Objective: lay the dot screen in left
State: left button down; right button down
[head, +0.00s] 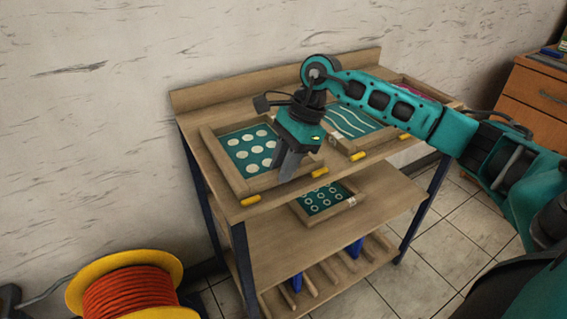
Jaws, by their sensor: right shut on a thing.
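The dot screen (240,142), a teal panel with pale round dots in a wooden frame, is at the left end of the bench top. It looks flat, between two yellow tabs on the bench's front edge. Whether it lies fully down cannot be told. My right gripper (286,174) points down over its front right part and is shut on its frame; the gripper hides that part and the exact contact. My left gripper is not in view.
A wavy-line screen (347,119) lies to the right on the bench top (195,114), partly behind my right arm. A ring-pattern screen (325,198) is on the shelf (275,232) below. An orange cable reel (130,290) stands at front left. A wooden cabinet (535,95) is at right.

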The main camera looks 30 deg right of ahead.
jog(key=c, duration=0.8)
grip_release()
jog(key=v, duration=1.3)
